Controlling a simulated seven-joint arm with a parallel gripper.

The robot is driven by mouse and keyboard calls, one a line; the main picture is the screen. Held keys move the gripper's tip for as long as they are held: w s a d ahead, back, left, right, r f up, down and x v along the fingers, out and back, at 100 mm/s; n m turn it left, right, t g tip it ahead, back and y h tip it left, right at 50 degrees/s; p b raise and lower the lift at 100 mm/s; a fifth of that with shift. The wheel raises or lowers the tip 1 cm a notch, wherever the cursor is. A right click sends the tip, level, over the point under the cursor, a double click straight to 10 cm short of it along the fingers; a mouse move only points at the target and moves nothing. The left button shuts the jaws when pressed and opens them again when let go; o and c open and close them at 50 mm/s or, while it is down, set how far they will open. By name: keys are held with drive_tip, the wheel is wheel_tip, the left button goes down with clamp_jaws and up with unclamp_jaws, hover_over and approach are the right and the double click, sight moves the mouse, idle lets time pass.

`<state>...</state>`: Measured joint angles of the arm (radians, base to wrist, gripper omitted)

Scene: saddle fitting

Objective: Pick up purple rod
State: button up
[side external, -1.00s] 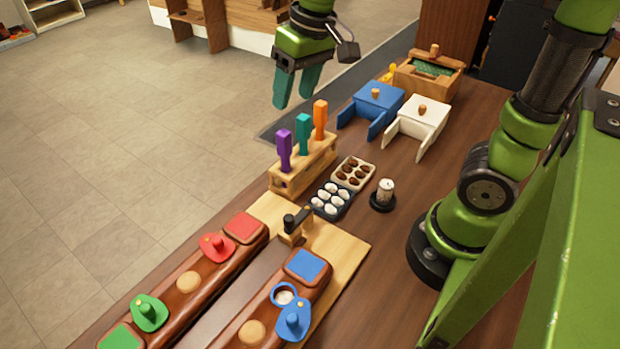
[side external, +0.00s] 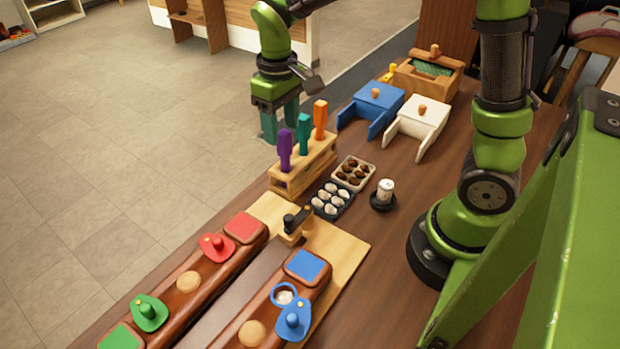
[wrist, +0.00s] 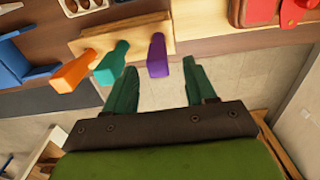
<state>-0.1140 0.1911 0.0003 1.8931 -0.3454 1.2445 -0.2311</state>
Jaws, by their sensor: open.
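The purple rod (side external: 285,148) stands upright in the near end of a wooden rack (side external: 283,183). A teal rod (side external: 304,134) and an orange rod (side external: 320,118) stand in the same rack behind it. My gripper (side external: 281,128) is open and empty, above and behind the rack in the side view, partly behind the teal rod. In the wrist view, my gripper (wrist: 160,85) has its two fingers apart. The gripper appears apart from the rods.
Two small trays, one with white pieces (side external: 331,200) and one with brown pieces (side external: 354,173), lie close by. Long brown saddle blocks (side external: 180,290) lie in front.

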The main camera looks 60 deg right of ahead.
sight(284, 147)
drive_tip(key=shift+s+d+f, duration=0.1)
drive_tip(key=shift+f, duration=2.9)
clamp_jaws()
